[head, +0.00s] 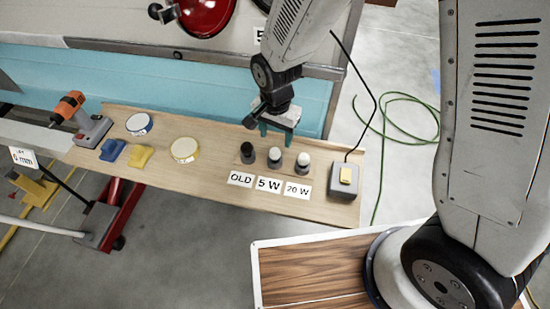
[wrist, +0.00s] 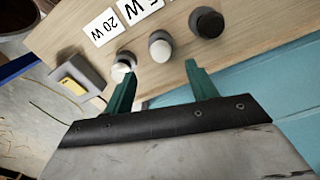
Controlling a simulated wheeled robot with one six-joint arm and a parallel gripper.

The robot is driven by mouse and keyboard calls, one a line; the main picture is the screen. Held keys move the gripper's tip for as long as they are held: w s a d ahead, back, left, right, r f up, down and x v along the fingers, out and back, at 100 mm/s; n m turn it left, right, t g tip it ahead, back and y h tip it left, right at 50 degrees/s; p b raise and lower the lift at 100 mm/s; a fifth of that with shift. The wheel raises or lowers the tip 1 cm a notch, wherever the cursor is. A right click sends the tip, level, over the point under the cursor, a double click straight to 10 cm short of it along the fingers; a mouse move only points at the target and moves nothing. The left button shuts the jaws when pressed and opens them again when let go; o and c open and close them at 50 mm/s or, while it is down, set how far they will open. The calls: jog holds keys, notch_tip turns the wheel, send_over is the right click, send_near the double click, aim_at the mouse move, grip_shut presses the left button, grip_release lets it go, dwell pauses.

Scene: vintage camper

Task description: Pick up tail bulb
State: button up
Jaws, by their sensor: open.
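The one behind the OLD card (head: 240,179) is dark all over (head: 248,153). The 5 W bulb (head: 275,154) and 20 W bulb (head: 303,159) have white tops and dark bases. The wrist view also shows the dark bulb (wrist: 206,22), the 5 W bulb (wrist: 160,47) and the 20 W bulb (wrist: 122,68). My gripper (head: 276,136) is open and empty, behind the row. In the wrist view its teal fingertips (wrist: 161,64) straddle the line towards the 5 W bulb. I cannot tell its height.
A grey box with a yellow top (head: 346,180) stands right of the bulbs. The turquoise camper side (head: 190,85) is close behind the bench (head: 210,190).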

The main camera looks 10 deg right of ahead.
aim_at(275, 151)
notch_tip(275, 151, down, 8)
jog(key=shift+a+r, duration=0.15)
jog(key=shift+r, duration=0.05)
jog(key=c, duration=1.1)
